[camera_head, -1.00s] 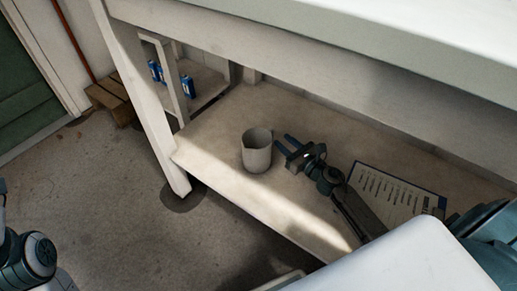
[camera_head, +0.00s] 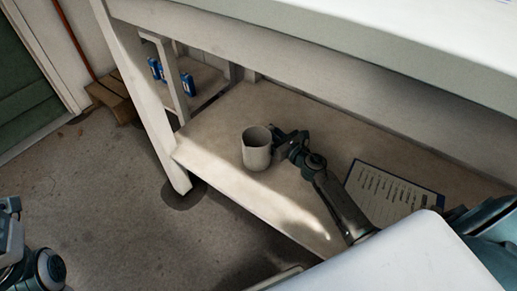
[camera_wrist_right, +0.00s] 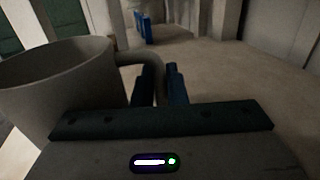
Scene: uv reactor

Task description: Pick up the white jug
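The white jug (camera_head: 257,150), greyish in the shade, stands upright on the low shelf (camera_head: 225,122) under the bench. In the right wrist view the jug (camera_wrist_right: 55,85) fills the left side, and its handle (camera_wrist_right: 135,57) reaches right to the fingers. My right gripper (camera_head: 277,137) is at the jug's right side. In the wrist view its two blue fingers (camera_wrist_right: 160,88) are close together with the handle between them, so it looks shut on the handle. The lower handle is hidden. Only parts of my left arm show at the lower left; its fingers are not visible.
A clipboard with a printed sheet (camera_head: 393,192) lies right of my right arm. Blue items (camera_head: 187,84) stand at the shelf's far left. The bench top (camera_head: 400,40) overhangs the shelf. A bench leg (camera_head: 160,135) stands left of the jug.

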